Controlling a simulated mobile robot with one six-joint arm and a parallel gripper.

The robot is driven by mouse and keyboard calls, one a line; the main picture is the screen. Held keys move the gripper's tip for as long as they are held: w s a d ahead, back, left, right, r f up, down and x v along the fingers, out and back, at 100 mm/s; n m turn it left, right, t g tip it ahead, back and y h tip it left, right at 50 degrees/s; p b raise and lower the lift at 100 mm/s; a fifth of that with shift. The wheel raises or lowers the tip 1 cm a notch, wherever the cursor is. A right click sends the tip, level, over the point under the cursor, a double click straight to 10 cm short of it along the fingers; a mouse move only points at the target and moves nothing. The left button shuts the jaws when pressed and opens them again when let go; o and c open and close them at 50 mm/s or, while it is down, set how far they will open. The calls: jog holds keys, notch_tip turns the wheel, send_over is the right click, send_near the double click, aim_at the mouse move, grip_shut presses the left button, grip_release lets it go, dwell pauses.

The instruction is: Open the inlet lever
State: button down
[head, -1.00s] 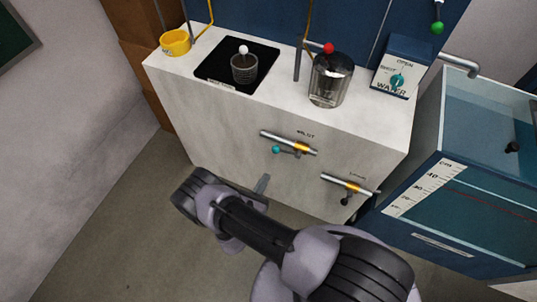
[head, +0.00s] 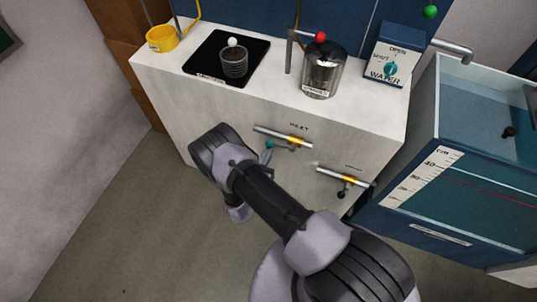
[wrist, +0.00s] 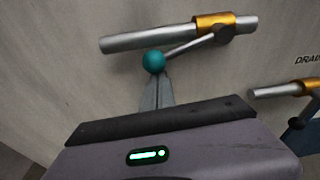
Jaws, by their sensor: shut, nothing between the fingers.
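The inlet lever is a short metal arm with a teal ball knob (head: 270,144) on a silver pipe (head: 268,130) with a brass collar, on the front of the white cabinet, under an INLET label. In the wrist view the teal knob (wrist: 154,61) is at the left end of the lever arm (wrist: 188,45), which slants up right to the brass collar (wrist: 213,27). My gripper (wrist: 155,82) is shut and empty, its narrow fingertips just below the knob; I cannot tell whether they touch. In the head view my gripper (head: 266,155) is partly hidden by my arm.
A second pipe with a dark knob, the drain lever (head: 341,194), is to the lower right. A glass-walled tank (head: 465,180) stands at the right. On the cabinet top are a jar (head: 325,72), a yellow cup (head: 162,40) and a WATER switch box (head: 396,62).

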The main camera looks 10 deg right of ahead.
jog(key=shift+w+a+r+m+p, duration=0.25)
jog(key=shift+r+m, duration=0.25)
jog(key=shift+r, duration=0.2)
jog(key=shift+w+a+r+m+p, duration=0.15)
jog(key=shift+a+r+m, duration=0.1)
jog(key=shift+r+m, duration=0.35)
jog(key=shift+r, duration=0.1)
